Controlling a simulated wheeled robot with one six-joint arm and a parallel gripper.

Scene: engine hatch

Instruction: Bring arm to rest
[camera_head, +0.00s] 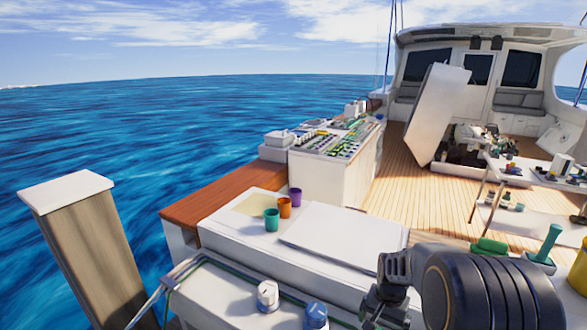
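My arm shows at the lower right, with a large dark ribbed joint close to the camera. My gripper (378,314) is at its left end, small and dark, pointing down near the bottom edge of the view. It is in front of the white deck surface below the pale flat panel. I cannot make out its fingertips well enough to tell whether it is open or shut. No held object can be made out.
Green (271,220), orange (284,208) and purple (295,197) cups stand on the white counter (225,232). Two small capped containers (267,297) (316,316) stand nearer. A raised white hatch (437,108) leans beside the engine (468,142). Planked deck (415,190) lies open mid-view.

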